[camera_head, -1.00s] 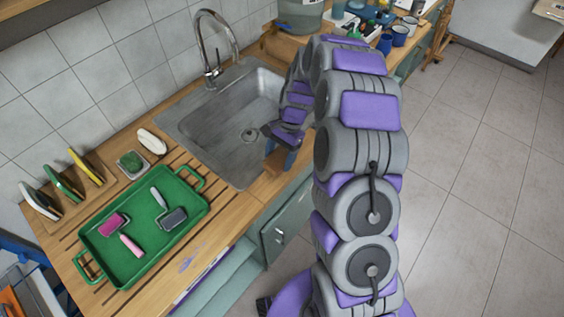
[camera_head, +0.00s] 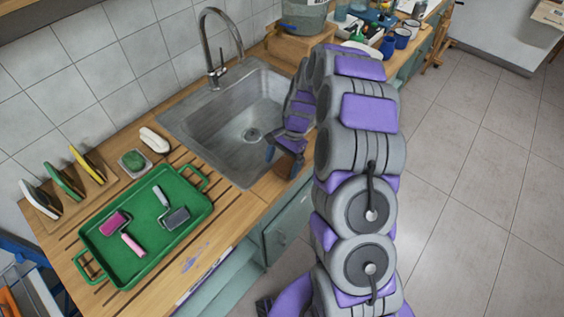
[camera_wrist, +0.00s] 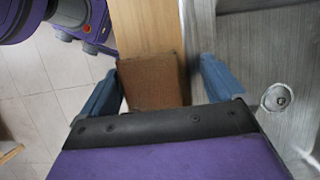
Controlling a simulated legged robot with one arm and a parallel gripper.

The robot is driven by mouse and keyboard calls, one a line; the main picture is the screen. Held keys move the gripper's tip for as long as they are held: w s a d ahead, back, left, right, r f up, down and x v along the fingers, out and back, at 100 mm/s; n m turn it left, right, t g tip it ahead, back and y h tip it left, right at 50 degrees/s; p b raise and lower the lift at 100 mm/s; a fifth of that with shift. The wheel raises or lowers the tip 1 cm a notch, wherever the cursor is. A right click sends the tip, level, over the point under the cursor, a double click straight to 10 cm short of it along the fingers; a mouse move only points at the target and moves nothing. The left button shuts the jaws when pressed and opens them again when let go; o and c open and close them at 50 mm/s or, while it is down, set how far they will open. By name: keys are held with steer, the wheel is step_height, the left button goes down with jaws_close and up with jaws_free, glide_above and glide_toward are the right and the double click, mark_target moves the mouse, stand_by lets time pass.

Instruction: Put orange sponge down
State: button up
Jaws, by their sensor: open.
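The orange sponge, a brownish-orange block (camera_wrist: 152,82), sits on the wooden counter strip just in front of the sink. It also shows in the head view (camera_head: 286,166), partly covered by my gripper. My gripper (camera_wrist: 160,70) is open, with one blue finger on each side of the sponge. In the wrist view a gap shows between the right finger and the sponge; the left finger is close to its side, and I cannot tell whether it touches. The sponge's near end is hidden behind the gripper body.
The steel sink (camera_head: 225,140) with its tap (camera_head: 214,60) lies beside the sponge. A green tray (camera_head: 120,268) with small rollers stands on the counter at left. The counter's front edge is close.

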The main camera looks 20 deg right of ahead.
mark_target(288, 163)
steer(key=shift+d, duration=0.35)
steer(key=d+r, duration=0.2)
steer(key=shift+w+d+r+p, duration=0.2)
steer(key=shift+w+r+p, duration=0.15)
steer(key=shift+p, duration=0.05)
steer(key=shift+p+v, duration=1)
steer(key=shift+v, duration=3.5)
steer(key=s+a+r+n+h, duration=0.1)
steer(key=s+a+r+n, duration=0.45)
steer(key=s+r, duration=0.65)
steer(key=s+r+n+h, duration=0.1)
steer(key=s+n, duration=0.4)
steer(key=s, duration=2)
steer(key=shift+d+t+h, duration=0.4)
steer(key=shift+h, duration=0.4)
steer(key=shift+o, duration=0.2)
steer(key=shift+w+r, duration=0.1)
steer(key=shift+w, duration=0.05)
